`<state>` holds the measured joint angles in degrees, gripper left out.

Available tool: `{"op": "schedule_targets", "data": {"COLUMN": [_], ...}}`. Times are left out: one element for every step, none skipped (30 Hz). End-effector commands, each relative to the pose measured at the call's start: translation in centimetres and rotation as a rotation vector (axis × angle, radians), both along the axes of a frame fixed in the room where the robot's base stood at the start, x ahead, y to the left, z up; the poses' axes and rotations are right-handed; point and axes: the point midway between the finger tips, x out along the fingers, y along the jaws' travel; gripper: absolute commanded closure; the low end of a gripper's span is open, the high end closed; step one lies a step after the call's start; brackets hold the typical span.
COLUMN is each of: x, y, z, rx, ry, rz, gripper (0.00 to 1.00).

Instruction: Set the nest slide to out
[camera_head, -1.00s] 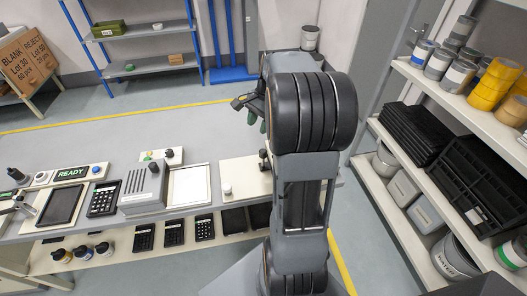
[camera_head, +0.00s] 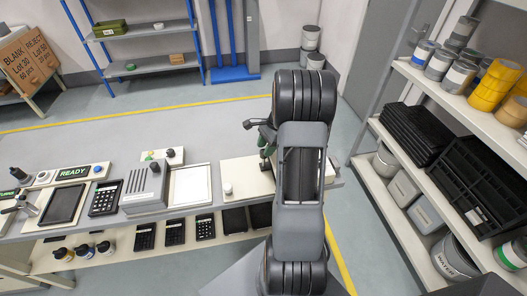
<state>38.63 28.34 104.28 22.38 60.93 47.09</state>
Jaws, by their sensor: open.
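My gripper (camera_head: 258,128) is at the right end of the workbench, above a cream board (camera_head: 240,172). It is partly hidden behind my own arm, and its jaws are open. I cannot tell for certain which part is the nest slide. A white knob (camera_head: 228,188) stands on the cream board. At the bench's left end is a small metal device with a handle (camera_head: 20,205), beside a dark framed panel (camera_head: 63,205) and a green READY display (camera_head: 73,173). My gripper is far from these left-hand items.
A keypad (camera_head: 104,198), a grey box (camera_head: 146,190) and a pale framed plate (camera_head: 190,185) line the bench front. A small knob box (camera_head: 162,155) sits behind them. The bench's back is clear. A loaded shelf (camera_head: 395,180) stands at right.

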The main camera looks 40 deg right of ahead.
Motion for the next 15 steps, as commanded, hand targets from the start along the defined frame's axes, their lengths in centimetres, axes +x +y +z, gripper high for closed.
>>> {"op": "schedule_targets", "data": {"x": [0.0,0.1,0.1,0.1,0.1,0.1,0.1,0.1,0.1,0.2,0.2,0.2,0.2,0.2,0.2], "y": [0.3,0.4,0.5,0.6,0.7,0.7,0.8,0.8,0.9,0.9,0.9,0.9,0.9,0.9,0.9], "z": [-0.6,-0.9,-1.2,-1.4,-1.6,-1.8,-2.0,-2.1,-2.2,-2.2,-2.3,-2.3,-2.3,-2.3,-2.3], "rx": [0.002,0.002,0.001,0.000,0.001,0.001,0.000,0.000,0.000,0.000,-0.001,-0.001,-0.001,-0.001,-0.001], "ry": [0.002,0.002,0.000,0.001,0.000,0.001,0.000,0.000,0.000,-0.001,-0.001,-0.001,-0.001,-0.001,-0.001], "rz": [0.001,0.001,0.001,0.001,0.001,0.003,0.002,0.002,0.002,0.002,0.002,0.002,0.002,0.002,0.002], "gripper": [0.58,0.58,0.58,0.58,0.58,0.58,0.58,0.58,0.58,0.58,0.58,0.58,0.58,0.58,0.58]}}
